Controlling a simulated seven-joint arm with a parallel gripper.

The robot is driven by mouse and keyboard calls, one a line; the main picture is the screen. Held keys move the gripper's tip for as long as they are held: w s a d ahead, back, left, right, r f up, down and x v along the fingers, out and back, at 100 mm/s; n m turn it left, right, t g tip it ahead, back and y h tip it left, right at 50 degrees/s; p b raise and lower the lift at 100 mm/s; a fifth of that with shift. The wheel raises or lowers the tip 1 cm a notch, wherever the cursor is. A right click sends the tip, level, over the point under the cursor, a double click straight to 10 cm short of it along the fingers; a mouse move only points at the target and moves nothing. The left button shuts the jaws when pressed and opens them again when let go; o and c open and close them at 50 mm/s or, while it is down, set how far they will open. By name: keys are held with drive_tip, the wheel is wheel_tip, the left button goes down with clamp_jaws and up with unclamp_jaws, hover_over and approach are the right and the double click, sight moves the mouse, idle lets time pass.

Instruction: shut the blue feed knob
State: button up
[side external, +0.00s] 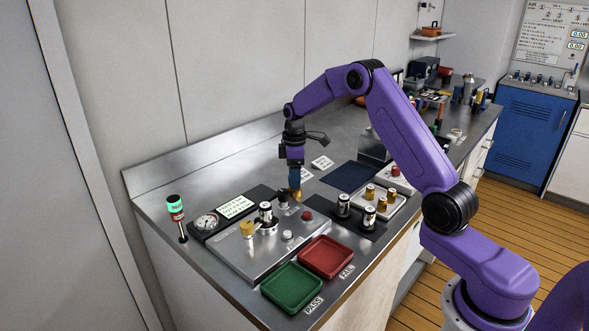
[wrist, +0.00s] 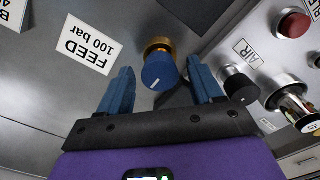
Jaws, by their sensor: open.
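The blue feed knob (wrist: 158,72) is a round blue cap on a brass collar, with a white mark on its face. It lies by the "FEED 100 bar" label (wrist: 87,50), which reads upside down in the wrist view. My gripper (wrist: 160,68) is open, with one blue finger on each side of the knob and a visible gap at both sides. In the side view my gripper (side external: 294,183) points down over the back of the panel. Brass (side external: 295,193) shows at its fingertips; the blue cap is hidden there.
A black knob (wrist: 239,86) by the "AIR" label stands close to the right finger. A red button (wrist: 294,24) and a chrome fitting (wrist: 292,103) are farther right. Green (side external: 292,288) and red (side external: 326,256) trays lie at the front.

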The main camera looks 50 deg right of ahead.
wheel_tip(320, 180, up, 17)
drive_tip(key=shift+r, duration=0.2)
idle(0.3)
drive_tip(key=shift+a, duration=0.1)
idle(0.3)
drive_tip(key=s+a+n, duration=0.2)
drive_tip(key=s+a, duration=1.5)
drive_tip(key=a, duration=0.3)
drive_tip(key=s+d+f, duration=0.1)
drive_tip(key=s+f, duration=0.2)
drive_tip(key=s, duration=0.9)
drive_tip(key=s+d+f+n, duration=0.1)
drive_tip(key=s+f, duration=0.3)
drive_tip(key=s, duration=0.8)
drive_tip(key=shift+s+d+f, duration=0.15)
drive_tip(key=shift+s+d, duration=0.05)
drive_tip(key=shift+s, duration=0.15)
